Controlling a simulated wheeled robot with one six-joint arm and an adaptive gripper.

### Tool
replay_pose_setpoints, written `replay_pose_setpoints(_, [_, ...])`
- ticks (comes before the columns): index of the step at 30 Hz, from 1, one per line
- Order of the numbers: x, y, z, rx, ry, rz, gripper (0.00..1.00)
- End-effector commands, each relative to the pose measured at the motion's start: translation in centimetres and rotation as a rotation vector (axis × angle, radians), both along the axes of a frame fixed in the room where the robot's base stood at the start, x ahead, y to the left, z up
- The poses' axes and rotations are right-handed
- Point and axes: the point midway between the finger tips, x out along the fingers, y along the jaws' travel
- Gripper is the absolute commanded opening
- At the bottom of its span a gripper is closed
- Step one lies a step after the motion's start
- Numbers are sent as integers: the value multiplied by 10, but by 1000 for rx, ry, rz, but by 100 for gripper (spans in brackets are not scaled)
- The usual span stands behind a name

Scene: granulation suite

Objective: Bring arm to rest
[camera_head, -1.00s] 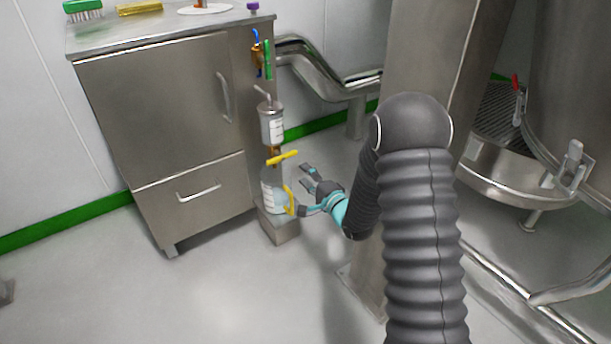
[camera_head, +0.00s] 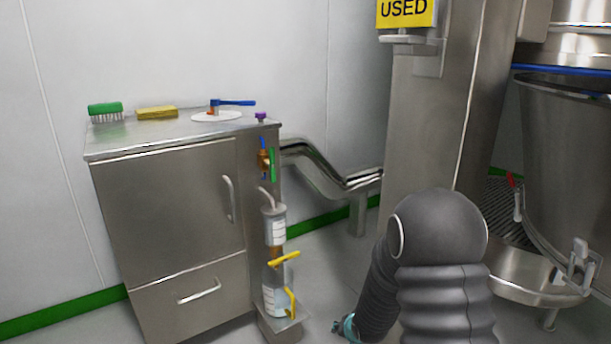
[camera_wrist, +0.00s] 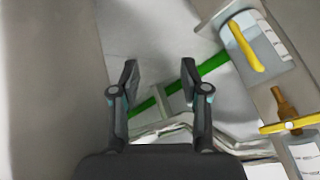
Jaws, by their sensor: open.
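My gripper (camera_wrist: 160,88) is open and empty in the wrist view, with its two dark fingers spread apart over the floor and the green skirting strip. In the head view only a teal part of its wrist shows at the bottom edge; the fingers are not clearly seen there. My dark ribbed arm reaches down in front of the steel column. A clear bottle with a yellow handle (camera_head: 275,297) stands on a small steel stand beside the cabinet, to the left of my gripper. It also shows at the upper right of the wrist view (camera_wrist: 270,40).
A steel cabinet (camera_head: 170,215) stands at left, with a green brush (camera_head: 105,110), a yellow sponge (camera_head: 157,113) and a blue-handled item (camera_head: 232,103) on top. A steel column (camera_head: 425,130) and a large vessel (camera_head: 565,160) stand at right. A bent pipe (camera_head: 325,175) runs behind.

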Motion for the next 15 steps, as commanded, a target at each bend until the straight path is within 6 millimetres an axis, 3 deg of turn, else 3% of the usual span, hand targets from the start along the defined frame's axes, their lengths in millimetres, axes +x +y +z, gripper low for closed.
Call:
replay_pose_setpoints(6, [-54,-29,51,-189,167,92,46])
replay_pose_setpoints(15, [-141,-49,139,-306,359,221,46])
